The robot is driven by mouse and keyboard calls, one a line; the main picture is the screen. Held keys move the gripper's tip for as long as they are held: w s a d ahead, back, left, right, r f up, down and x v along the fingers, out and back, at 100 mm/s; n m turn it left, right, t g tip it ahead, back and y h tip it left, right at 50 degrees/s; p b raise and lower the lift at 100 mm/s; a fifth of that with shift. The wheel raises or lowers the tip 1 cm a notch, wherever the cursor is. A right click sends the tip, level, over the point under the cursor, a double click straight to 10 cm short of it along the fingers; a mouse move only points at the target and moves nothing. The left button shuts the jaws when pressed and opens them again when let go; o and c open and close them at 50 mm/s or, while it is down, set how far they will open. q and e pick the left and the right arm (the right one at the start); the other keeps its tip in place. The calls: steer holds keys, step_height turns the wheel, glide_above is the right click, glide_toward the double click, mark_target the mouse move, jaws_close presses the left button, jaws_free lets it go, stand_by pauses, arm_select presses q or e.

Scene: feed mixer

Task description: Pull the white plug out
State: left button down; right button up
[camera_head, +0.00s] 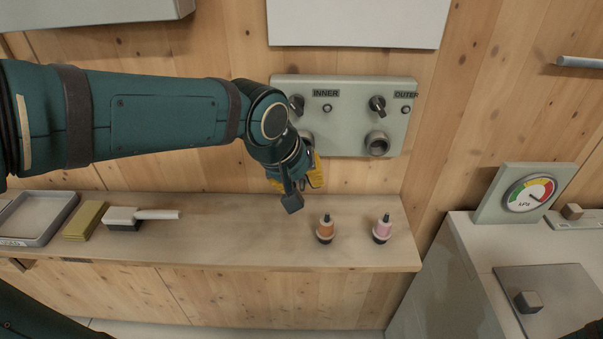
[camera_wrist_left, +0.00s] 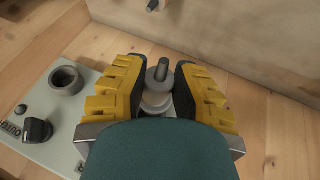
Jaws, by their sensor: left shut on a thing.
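My left gripper (camera_head: 308,182) is just below the INNER socket (camera_head: 306,138) on the grey-green panel (camera_head: 345,92). In the left wrist view the gripper (camera_wrist_left: 158,92) has its yellow-backed fingers shut on the white plug (camera_wrist_left: 156,99), one on each side. The plug has a whitish body, a grey collar and a dark pin pointing away from my palm. My gripper hides the plug in the head view. I cannot tell whether the plug touches the socket.
An orange plug (camera_head: 325,231) and a pink plug (camera_head: 382,230) stand on the wooden shelf (camera_head: 230,225). The OUTER socket (camera_head: 377,144) is empty. A brush (camera_head: 125,217), yellow block (camera_head: 85,220) and tray (camera_head: 38,220) lie left. A gauge (camera_head: 529,193) stands right. The shelf's middle is clear.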

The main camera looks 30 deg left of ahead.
arm_select(q)
steer(key=shift+s+d, duration=0.35)
steer(key=shift+s, duration=0.25)
steer(key=shift+s+d, duration=0.35)
steer(key=shift+s, duration=0.2)
